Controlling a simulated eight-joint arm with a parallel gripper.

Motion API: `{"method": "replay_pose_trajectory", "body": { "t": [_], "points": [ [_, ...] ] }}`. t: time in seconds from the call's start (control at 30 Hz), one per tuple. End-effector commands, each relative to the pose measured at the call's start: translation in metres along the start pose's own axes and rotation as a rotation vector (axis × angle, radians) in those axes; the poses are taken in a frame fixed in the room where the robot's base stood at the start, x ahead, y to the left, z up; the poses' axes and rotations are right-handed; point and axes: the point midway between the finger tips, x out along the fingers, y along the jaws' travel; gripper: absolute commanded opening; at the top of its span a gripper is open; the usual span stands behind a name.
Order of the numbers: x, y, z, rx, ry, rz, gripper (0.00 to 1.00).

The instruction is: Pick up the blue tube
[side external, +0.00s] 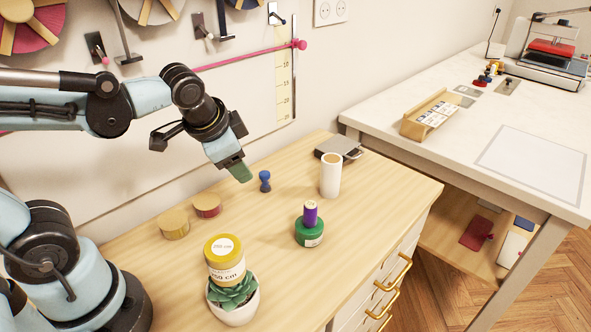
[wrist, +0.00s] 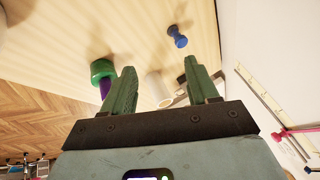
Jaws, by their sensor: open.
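A small blue piece (side external: 265,181), narrow in the middle, stands upright on the wooden cabinet top (side external: 270,260); it is the only small blue thing there, and I cannot tell for sure that it is a tube. It also shows in the wrist view (wrist: 177,36), beyond my fingertips, nearer the right finger. My gripper (side external: 238,172) is close to the blue piece, to its left and apparently above it in the side view. In the wrist view my gripper (wrist: 159,70) has its two green fingers apart, with nothing held between them.
A white cylinder (side external: 331,176) stands right of the blue piece. A green spool (side external: 309,232) carries a purple piece (side external: 310,212). Two round tins (side external: 173,223) (side external: 206,205) stand left. A yellow-lidded roll (side external: 224,260) sits on a potted succulent (side external: 233,304) in front.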

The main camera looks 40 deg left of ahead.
Motion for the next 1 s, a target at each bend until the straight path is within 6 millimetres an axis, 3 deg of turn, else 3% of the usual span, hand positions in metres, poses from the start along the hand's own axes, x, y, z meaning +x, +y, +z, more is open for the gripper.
{"method": "replay_pose_trajectory", "body": {
  "t": [0.5, 0.8, 1.0],
  "points": [
    [0.043, -0.044, -0.047, 0.845, -0.529, -0.205, 0.59],
    [0.069, -0.043, -0.07, 1.187, -0.893, -0.25, 0.59],
    [0.08, -0.033, -0.074, 1.301, -1.072, -0.247, 0.59]
  ]
}}
